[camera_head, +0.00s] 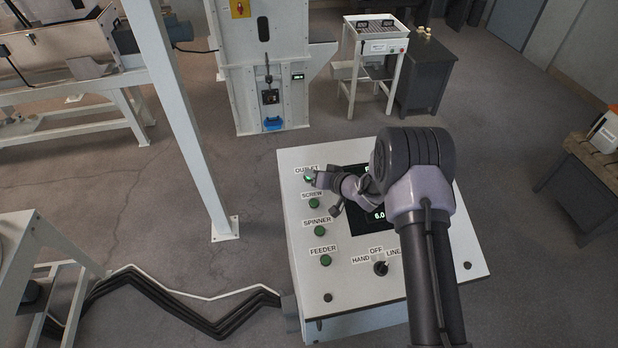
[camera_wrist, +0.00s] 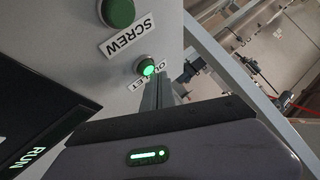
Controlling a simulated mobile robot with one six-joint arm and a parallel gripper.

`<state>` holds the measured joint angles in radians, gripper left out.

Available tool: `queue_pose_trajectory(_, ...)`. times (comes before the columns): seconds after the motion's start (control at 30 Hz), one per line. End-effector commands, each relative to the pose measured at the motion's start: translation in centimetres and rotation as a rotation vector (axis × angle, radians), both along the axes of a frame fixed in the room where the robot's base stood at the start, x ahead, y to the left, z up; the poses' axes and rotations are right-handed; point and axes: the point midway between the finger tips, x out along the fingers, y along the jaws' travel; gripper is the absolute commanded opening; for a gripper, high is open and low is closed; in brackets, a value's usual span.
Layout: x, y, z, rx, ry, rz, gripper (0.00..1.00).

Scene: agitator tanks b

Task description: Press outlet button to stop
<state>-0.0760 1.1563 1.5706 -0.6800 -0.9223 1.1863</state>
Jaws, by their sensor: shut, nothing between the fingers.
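The outlet button (camera_head: 308,177) is a green button at the top left of the white control panel (camera_head: 349,282), next to the OUTLET label. It glows bright green in the wrist view (camera_wrist: 147,68). My gripper (camera_head: 315,181) is shut and empty, with its tips at or right beside this button. In the wrist view my fingers (camera_wrist: 157,84) reach up to the button's lower edge and partly cover the OUTLET label. I cannot tell whether they touch it.
Below it are the screw button (camera_head: 314,203), spinner button (camera_head: 319,231) and feeder button (camera_head: 325,260), dark green. A selector switch (camera_head: 380,268) sits lower right. My arm covers part of the dark display (camera_head: 372,219). A white post (camera_head: 185,130) stands left of the panel.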

Motion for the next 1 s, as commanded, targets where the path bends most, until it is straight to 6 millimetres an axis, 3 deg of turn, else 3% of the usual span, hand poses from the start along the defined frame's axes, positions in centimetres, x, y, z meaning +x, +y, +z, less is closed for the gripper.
queue_pose_trajectory(1.0, 0.29, 0.09, -1.01, 0.000, 0.000, 0.000, 0.00)
